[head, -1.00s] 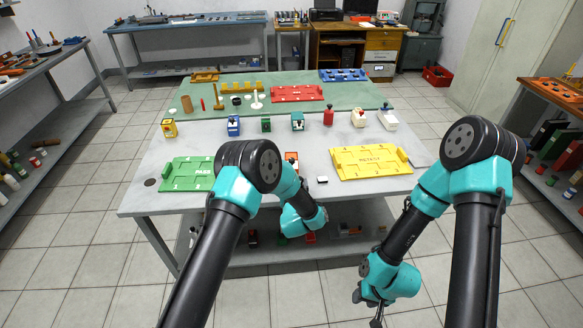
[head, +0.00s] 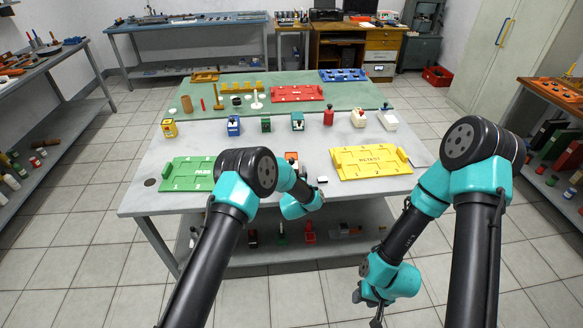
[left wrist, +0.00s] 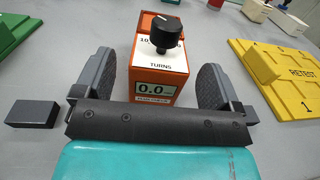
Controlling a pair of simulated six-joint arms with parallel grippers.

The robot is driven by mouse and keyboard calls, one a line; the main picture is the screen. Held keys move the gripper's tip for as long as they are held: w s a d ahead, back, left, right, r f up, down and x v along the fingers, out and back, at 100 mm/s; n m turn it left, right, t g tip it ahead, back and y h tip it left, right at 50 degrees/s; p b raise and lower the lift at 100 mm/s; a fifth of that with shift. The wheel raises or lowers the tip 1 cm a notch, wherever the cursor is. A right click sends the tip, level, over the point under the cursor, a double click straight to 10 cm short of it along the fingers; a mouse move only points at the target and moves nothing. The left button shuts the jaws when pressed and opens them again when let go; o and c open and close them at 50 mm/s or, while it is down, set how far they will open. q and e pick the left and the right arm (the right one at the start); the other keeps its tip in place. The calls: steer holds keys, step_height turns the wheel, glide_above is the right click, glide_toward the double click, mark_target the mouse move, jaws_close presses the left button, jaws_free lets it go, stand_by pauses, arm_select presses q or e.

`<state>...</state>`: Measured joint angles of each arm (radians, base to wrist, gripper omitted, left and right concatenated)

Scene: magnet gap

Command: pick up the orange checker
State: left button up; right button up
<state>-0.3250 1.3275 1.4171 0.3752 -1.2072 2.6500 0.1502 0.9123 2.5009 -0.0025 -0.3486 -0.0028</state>
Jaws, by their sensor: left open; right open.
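My left gripper (left wrist: 154,70) is open, with one finger on each side of the checker in the left wrist view. A gap shows on both sides, and I see no contact. My right gripper (head: 367,308) hangs low in front of the table, open and empty.
A green PASS tray (head: 187,174) lies left and a yellow RETEST tray (head: 370,162) right. A small dark block (left wrist: 32,113) lies left of the gripper in the wrist view. A row of small devices, including a blue one (head: 233,126), stands behind.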

mark_target(292, 162)
arm_select(q)
steer(key=shift+w+a, duration=0.15)
steer(key=shift+w, duration=1.9)
steer(key=shift+c, duration=0.3)
steer(key=c, duration=1)
steer(key=shift+c, duration=0.2)
steer(key=shift+r, duration=0.15)
steer(key=shift+r, duration=0.4)
step_height(292, 162, up, 2)
steer(key=shift+r, duration=0.25)
steer(key=s+r, duration=0.1)
steer(key=s, duration=1.5)
steer(key=shift+r, duration=0.25)
